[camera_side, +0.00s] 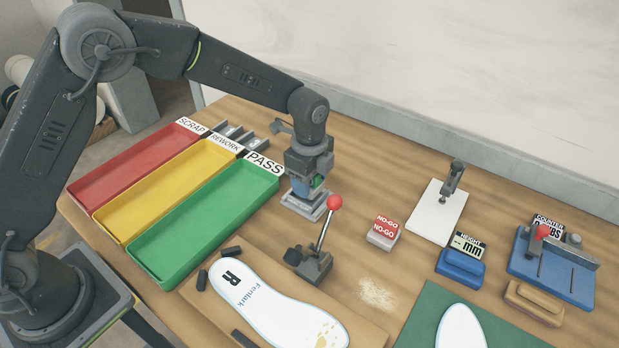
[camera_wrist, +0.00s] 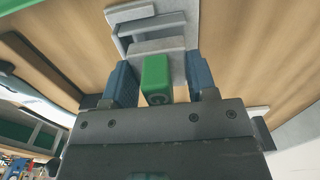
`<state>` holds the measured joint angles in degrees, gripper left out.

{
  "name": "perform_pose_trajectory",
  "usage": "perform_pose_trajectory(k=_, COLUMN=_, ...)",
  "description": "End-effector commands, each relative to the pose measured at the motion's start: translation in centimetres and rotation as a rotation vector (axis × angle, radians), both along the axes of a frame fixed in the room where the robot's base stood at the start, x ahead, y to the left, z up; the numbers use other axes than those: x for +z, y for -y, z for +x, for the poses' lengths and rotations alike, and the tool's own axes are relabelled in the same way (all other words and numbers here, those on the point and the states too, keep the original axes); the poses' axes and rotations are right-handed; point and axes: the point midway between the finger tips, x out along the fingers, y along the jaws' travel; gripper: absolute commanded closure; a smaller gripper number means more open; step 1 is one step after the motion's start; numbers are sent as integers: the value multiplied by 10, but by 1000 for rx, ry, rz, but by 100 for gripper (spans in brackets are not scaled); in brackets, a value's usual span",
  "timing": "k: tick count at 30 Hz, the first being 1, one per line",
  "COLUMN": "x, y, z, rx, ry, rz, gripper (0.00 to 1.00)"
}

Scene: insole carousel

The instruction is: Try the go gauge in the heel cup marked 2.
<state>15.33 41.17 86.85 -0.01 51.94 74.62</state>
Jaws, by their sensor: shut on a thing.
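My gripper (camera_side: 308,185) is low over a small grey stand (camera_side: 302,208) in the side view. In the wrist view, my gripper (camera_wrist: 160,78) has its two blue fingers on either side of the green block (camera_wrist: 156,72), the go gauge by its colour, and is shut on it. A little of the green also shows between the fingers in the side view (camera_side: 318,182). Grey stepped parts of the stand (camera_wrist: 147,45) lie just beyond the block. I cannot tell whether the block touches the stand. No heel cup marked 2 can be made out.
A red-topped NO-GO block (camera_side: 383,231) stands to the right. A red-knobbed lever (camera_side: 318,245) stands close in front of my gripper. Green PASS (camera_side: 205,232), yellow and red trays lie left. The insole (camera_side: 275,305) lies in front. Height and counter units stand right.

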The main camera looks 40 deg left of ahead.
Motion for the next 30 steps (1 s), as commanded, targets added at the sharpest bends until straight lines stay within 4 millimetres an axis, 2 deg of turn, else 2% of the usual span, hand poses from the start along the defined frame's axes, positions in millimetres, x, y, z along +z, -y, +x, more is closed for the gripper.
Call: perform_pose_trajectory(k=30, x=-11, y=0, z=0, rx=0, ry=0, rz=0, gripper=75)
